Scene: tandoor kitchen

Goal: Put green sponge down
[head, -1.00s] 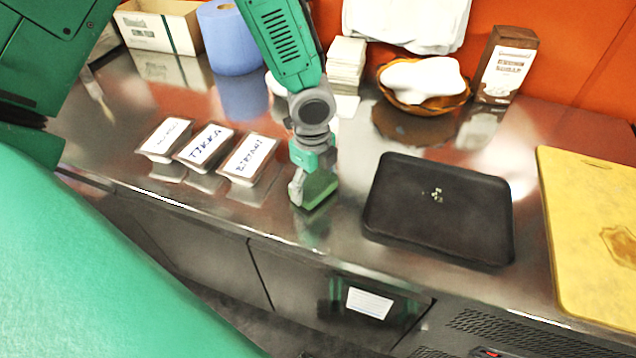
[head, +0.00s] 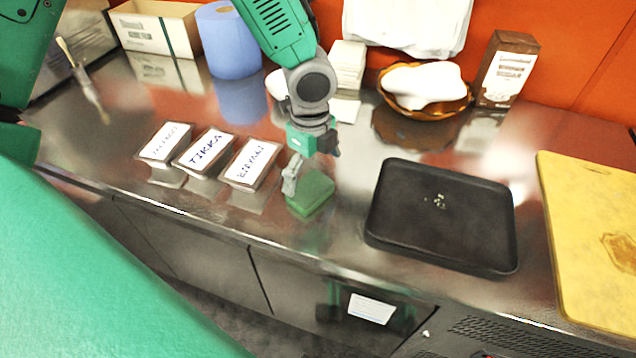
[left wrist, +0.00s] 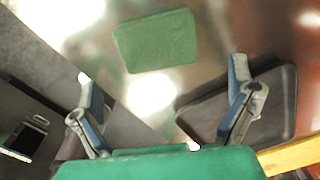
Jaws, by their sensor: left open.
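The green sponge (head: 312,192) lies on the steel counter, between the labelled containers and the black tray. It also shows in the left wrist view (left wrist: 156,40), flat on the counter and beyond the fingertips. My left gripper (head: 309,168) is open and just above and behind the sponge, with a finger at its left side in the head view. In the left wrist view its two fingers (left wrist: 165,85) are spread wide with nothing between them. My right gripper is not in view.
A black tray (head: 385,240) with small crumbs stands right of the sponge, and a yellow cutting board (head: 585,200) farther right. Labelled containers (head: 206,152) stand to the left. A wicker basket (head: 440,108), blue paper roll (head: 230,40) and carton (head: 508,70) are at the back.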

